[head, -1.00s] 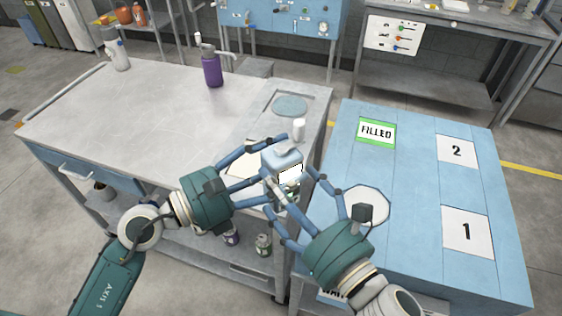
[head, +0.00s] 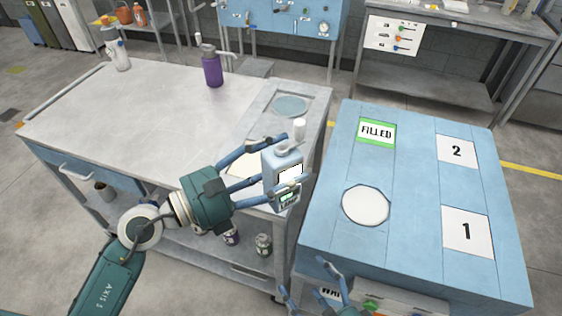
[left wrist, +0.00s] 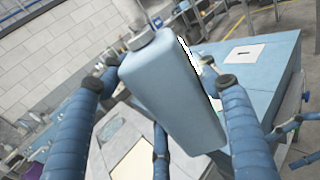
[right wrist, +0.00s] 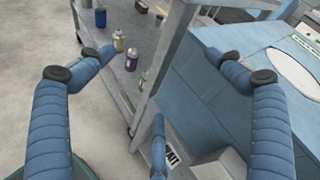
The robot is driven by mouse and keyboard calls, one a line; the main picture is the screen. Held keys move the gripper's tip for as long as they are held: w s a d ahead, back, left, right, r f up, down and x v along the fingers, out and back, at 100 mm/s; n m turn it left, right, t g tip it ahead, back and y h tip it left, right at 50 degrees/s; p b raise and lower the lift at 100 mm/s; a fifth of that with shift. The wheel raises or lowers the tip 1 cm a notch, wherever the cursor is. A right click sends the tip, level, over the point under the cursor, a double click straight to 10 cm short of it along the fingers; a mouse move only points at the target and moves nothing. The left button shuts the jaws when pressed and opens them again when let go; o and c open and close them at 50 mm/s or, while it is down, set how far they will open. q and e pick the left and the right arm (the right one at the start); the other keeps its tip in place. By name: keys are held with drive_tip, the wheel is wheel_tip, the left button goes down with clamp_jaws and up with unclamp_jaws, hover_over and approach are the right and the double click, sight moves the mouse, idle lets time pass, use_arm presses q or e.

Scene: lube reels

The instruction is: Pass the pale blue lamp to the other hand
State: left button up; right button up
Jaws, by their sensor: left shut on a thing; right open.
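The pale blue lamp (head: 283,172) is a boxy, bottle-like body with a white top and a white label. My left gripper (head: 290,165) is shut around it and holds it nearly upright above the right front of the grey bench. In the left wrist view the lamp (left wrist: 172,90) fills the middle between the fingers. My right gripper (head: 305,280) is low at the bottom edge, below and apart from the lamp, partly cut off. In the right wrist view its fingers (right wrist: 160,78) are spread and empty.
The grey bench (head: 150,110) carries a purple bottle (head: 212,70) and a white bottle (head: 118,52). A blue table (head: 410,200) at right has a white disc (head: 366,205), a FILLED sign (head: 377,132) and plates 1 (head: 466,232) and 2 (head: 457,151). A gap separates bench and table.

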drive_tip(key=s+d+f+n+g+h, duration=0.15)
drive_tip(key=d+f+n, duration=0.25)
drive_tip(key=f, duration=0.4)
drive_tip(key=s+d+f+n+g+h, duration=0.15)
drive_tip(key=d+f+n, duration=0.25)
drive_tip(key=f, duration=0.5)
drive_tip(key=s+d+f+n+g+h, duration=0.1)
drive_tip(key=s+d+f+n, duration=0.2)
drive_tip(key=f, duration=0.5)
drive_tip(key=s+d+f+n+g+h, duration=0.2)
drive_tip(key=s+d+f+n+g, duration=0.1)
drive_tip(key=s+f, duration=0.4)
drive_tip(key=s+d+f+n+g+h, duration=0.1)
drive_tip(key=s+d+f+n+g, duration=0.2)
drive_tip(key=s, duration=1.1)
wheel_tip(320, 180, down, 5)
drive_tip(key=d+n, duration=0.2)
drive_tip(key=n, duration=0.3)
drive_tip(key=shift+d+n+g+h, duration=0.25)
drive_tip(key=shift+n+g+h, duration=0.05)
drive_tip(key=shift+h, duration=0.1)
drive_tip(key=shift+a+r, duration=0.1)
